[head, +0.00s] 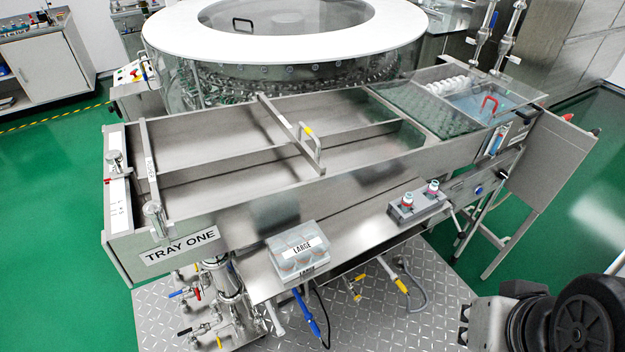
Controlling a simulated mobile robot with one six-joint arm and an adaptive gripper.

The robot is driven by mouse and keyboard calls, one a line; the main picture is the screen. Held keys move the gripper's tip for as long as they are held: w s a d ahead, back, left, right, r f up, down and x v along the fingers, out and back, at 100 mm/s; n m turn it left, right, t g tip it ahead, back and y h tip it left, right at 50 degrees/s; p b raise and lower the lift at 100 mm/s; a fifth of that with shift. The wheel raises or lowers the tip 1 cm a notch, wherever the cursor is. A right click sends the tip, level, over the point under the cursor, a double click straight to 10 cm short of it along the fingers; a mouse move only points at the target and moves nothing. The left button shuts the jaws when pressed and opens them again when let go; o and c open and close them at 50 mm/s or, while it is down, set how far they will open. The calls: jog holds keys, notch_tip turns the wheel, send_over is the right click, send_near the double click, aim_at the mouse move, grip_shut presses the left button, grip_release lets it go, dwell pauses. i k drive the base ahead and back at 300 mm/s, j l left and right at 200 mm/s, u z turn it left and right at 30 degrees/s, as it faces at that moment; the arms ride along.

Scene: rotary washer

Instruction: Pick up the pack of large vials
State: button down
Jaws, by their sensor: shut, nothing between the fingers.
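The pack of large vials (298,255) is a clear, squarish pack with a white label reading LARGE. Rounded reddish-brown vial shapes show through its wrap. It sits on the steel front shelf (349,232) of the machine, near the shelf's left end and front edge. A second LARGE label shows on its front side. Nothing touches the pack from above. Part of my arm (530,325) shows in the bottom right corner, well to the right of the pack and apart from it. My gripper's fingers cannot be made out in this view.
Behind the shelf is a long steel tray marked TRAY ONE (180,246), with raised walls and a handled bar (308,145). Pipes and valves hang below. The shelf between pack and holder is clear.

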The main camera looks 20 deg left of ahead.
aim_at(297, 251)
jog(key=j+u, duration=0.15)
jog(key=u, duration=0.35)
jog(key=j+u, duration=0.15)
jog(key=u, duration=0.35)
jog(key=i+l+u, duration=0.2)
jog(key=l, duration=0.2)
jog(key=i+l+u, duration=0.15)
jog(key=l, duration=0.2)
jog(key=l+u, duration=0.2)
jog(key=l, duration=0.25)
